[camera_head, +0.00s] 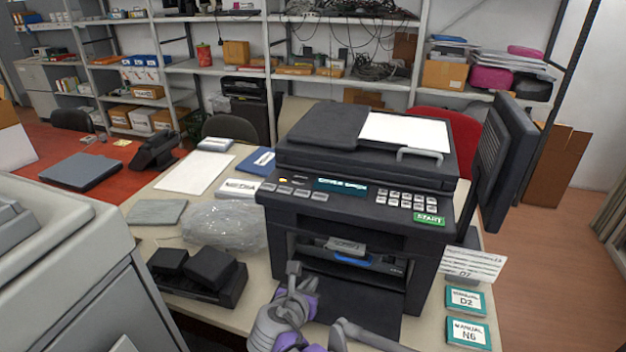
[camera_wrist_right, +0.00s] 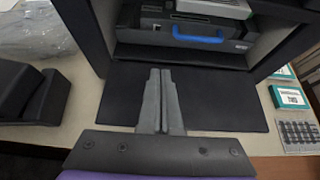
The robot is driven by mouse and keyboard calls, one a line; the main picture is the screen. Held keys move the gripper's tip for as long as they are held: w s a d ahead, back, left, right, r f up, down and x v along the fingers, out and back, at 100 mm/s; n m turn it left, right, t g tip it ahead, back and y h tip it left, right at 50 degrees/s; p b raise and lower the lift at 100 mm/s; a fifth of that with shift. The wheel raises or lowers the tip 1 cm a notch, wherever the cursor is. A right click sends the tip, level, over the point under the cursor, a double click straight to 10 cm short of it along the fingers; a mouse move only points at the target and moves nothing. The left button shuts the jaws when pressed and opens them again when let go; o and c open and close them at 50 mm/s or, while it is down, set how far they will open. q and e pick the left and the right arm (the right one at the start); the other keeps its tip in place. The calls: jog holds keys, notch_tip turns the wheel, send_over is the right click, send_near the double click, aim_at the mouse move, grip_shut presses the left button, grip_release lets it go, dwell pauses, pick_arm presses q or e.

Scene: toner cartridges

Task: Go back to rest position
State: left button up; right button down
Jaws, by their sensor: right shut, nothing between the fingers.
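My right gripper (camera_head: 294,269) is in front of the black printer (camera_head: 350,160), over its lowered front flap (camera_head: 355,298). Its two grey fingers (camera_wrist_right: 161,75) are shut together with nothing between them and point toward the printer's open front bay. A dark toner cartridge with a blue handle (camera_head: 352,259) sits inside the bay. The handle also shows in the right wrist view (camera_wrist_right: 200,38), apart from the fingertips. My left gripper is not visible.
A black tray (camera_head: 232,290) with dark blocks and a crumpled clear bag (camera_head: 225,227) lie left of the printer. Cards labelled D2 (camera_head: 466,300) and N6 (camera_head: 468,332) lie at the right. A monitor (camera_head: 500,150) stands right of the printer. A large grey machine (camera_head: 60,240) is at the left.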

jog(key=s+d+m+g+p, duration=0.35)
jog(key=s+d+m, duration=0.75)
jog(key=d+m, duration=0.4)
jog(key=s+d+f+m+g+y+p, duration=0.1)
jog(key=s+d+m+g+y+p, duration=0.1)
jog(key=s+m, duration=1.1)
jog(key=shift+d+m+y, duration=0.45)
jog(key=shift+m+y, duration=0.45)
jog(key=shift+m, duration=1.2)
jog(key=shift+g, duration=0.25)
